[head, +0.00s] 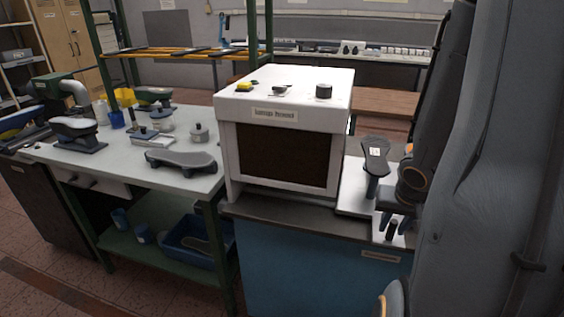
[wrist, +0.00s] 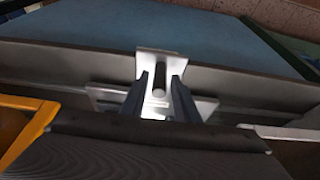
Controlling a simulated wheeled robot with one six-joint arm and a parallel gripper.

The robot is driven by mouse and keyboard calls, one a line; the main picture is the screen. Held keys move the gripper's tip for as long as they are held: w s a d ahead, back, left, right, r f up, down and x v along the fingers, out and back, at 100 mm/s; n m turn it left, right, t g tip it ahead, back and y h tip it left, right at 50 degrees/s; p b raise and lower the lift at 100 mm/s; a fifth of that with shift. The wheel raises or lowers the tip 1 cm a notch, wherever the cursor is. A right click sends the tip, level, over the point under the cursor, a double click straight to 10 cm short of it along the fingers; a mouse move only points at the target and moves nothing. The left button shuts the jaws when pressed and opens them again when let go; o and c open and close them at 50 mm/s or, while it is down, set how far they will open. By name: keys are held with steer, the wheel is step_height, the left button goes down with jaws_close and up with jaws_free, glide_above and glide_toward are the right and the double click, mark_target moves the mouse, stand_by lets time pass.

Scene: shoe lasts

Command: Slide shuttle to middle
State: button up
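The shuttle appears to be a small white plate (wrist: 160,58) with a dark upright peg (wrist: 159,84), at the front edge of the bench in the wrist view. The peg (head: 391,231) also shows in the head view, right of the white cabinet. My gripper (wrist: 160,77) is open, with one dark finger on each side of the peg and a gap to both. I cannot tell whether the fingertips reach down to the peg's height. In the head view my gripper (head: 396,220) hangs just above the plate, partly hiding it.
A dark shoe-shaped form on a post (head: 375,155) stands close behind my gripper. The white cabinet (head: 285,130) with a dark front stands left on the blue bench (head: 310,262). A table (head: 120,158) with several lasts and pots is farther left.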

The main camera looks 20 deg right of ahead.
steer(key=shift+s+d, duration=0.15)
steer(key=shift+a, duration=0.2)
stand_by(0.3)
stand_by(0.4)
steer(key=shift+t, duration=0.3)
steer(key=w+r+p, duration=0.1)
steer(key=w+d+r+p, duration=0.1)
steer(key=w+r, duration=0.1)
steer(key=s+a+r+n+g+y+b, duration=0.1)
steer(key=a+n, duration=0.6)
steer(key=a, duration=1.9)
steer(key=shift+r+g+y+b, duration=0.5)
steer(key=shift+r+g+y, duration=0.1)
steer(key=shift+g, duration=0.3)
